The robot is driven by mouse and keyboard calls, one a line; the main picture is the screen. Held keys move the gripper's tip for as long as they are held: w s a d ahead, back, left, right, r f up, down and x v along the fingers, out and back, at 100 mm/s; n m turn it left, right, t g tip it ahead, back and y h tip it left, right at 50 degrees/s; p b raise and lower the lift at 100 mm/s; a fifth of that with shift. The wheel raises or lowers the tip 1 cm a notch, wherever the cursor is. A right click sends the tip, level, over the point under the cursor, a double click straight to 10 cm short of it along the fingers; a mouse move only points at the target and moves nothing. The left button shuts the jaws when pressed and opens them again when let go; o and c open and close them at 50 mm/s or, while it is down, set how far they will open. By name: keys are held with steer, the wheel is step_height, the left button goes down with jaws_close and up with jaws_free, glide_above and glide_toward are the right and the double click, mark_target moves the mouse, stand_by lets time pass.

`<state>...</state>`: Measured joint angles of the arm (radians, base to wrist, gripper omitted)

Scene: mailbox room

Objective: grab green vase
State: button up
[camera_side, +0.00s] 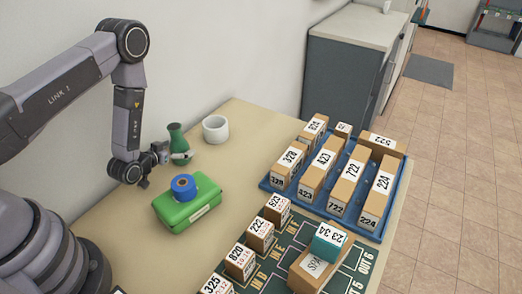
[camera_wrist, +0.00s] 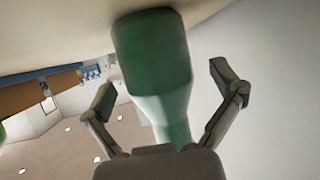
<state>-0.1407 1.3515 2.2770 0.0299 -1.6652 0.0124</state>
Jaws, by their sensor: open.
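The green vase (camera_side: 177,138) stands on the wooden table at the back left, close to the wall in the side view. It has a wide body and a narrower neck. My gripper (camera_side: 165,166) is right beside it, low over the table. In the wrist view the vase (camera_wrist: 155,65) fills the middle, and the fingers of my gripper (camera_wrist: 163,88) are spread open on either side of it. A gap shows between each fingertip and the vase. The lower end of the vase in the wrist picture is hidden behind the gripper body.
A white cup (camera_side: 215,129) stands just right of the vase. A green case (camera_side: 187,205) with a blue roll (camera_side: 183,187) on it sits in front of my gripper. A blue tray (camera_side: 343,205) of boxes and a dark sorting mat (camera_side: 262,277) lie further right.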

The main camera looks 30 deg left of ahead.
steer(key=shift+w, duration=0.2)
steer(key=c, duration=1.4)
steer(key=shift+o, duration=0.2)
